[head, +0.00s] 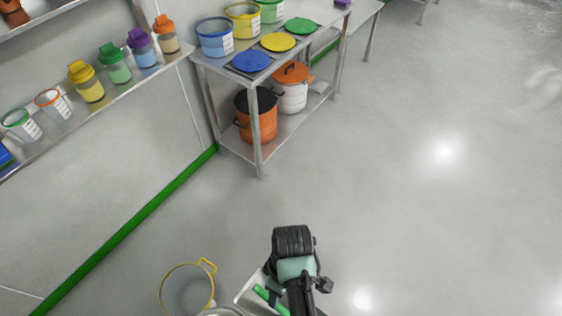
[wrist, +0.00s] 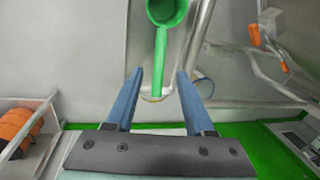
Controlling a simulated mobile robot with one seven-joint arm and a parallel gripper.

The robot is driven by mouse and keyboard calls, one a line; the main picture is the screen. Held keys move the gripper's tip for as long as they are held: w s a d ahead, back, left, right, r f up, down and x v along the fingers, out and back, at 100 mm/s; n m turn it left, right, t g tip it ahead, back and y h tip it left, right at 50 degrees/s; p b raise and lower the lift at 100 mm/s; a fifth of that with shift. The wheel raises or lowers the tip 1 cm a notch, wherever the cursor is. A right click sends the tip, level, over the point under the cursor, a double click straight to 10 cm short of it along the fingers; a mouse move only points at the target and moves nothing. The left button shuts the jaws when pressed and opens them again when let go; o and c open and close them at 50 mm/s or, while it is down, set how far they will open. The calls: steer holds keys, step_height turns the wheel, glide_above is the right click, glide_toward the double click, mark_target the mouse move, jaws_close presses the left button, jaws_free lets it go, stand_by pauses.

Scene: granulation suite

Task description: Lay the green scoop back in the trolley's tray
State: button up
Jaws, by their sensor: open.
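The green scoop (wrist: 166,12) shows at the top of the wrist view, its bowl up and its handle running down between my fingers. In the head view part of it (head: 262,292) shows at the bottom, over or in the pale tray (head: 243,297); I cannot tell if it rests fully on the tray floor. My gripper (wrist: 160,72) is open, with one blue finger on each side of the handle and gaps visible. In the head view my gripper (head: 274,298) is low at the tray, and my wrist hides part of the tray and scoop.
A clear container with a yellow handle (head: 188,289) stands left of the tray. A steel table (head: 205,62) with tubs and coloured lids stands ahead, drums below. A wall shelf (head: 120,82) with bottles runs along the left. Floor to the right is clear.

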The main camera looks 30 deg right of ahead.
steer(key=shift+w+d+r, duration=0.1)
steer(key=shift+d+r, duration=0.1)
steer(key=shift+r, duration=0.95)
steer(key=shift+w+d+r, duration=0.1)
steer(key=shift+d+r, duration=0.1)
steer(key=shift+r, duration=0.95)
steer(key=w+d+r+m+t+h, duration=0.1)
steer(key=w+r+m+t+h, duration=0.15)
steer(key=w+r+t, duration=1.2)
steer(key=w+a+r+h, duration=0.1)
steer(key=w+r, duration=0.4)
steer(key=r, duration=0.5)
steer(key=w+a+r+h, duration=0.15)
steer(key=w+r, duration=0.35)
steer(key=r, duration=0.5)
steer(key=s+a+r+m+t+y, duration=0.1)
steer(key=a+r+t, duration=0.15)
steer(key=r, duration=0.55)
steer(key=s+a+r+t, duration=0.1)
steer(key=a+r+t, duration=0.15)
steer(key=r, duration=0.65)
steer(key=s+a+r+t+y, duration=0.1)
steer(key=s+r+t, duration=0.3)
steer(key=r, duration=0.5)
steer(key=s+a+r+m+t+y, duration=0.1)
steer(key=s+a+r+t, duration=0.3)
steer(key=s+r, duration=0.4)
steer(key=shift+s+r+t, duration=0.3)
steer(key=shift+r+t, duration=0.05)
steer(key=shift+r, duration=0.5)
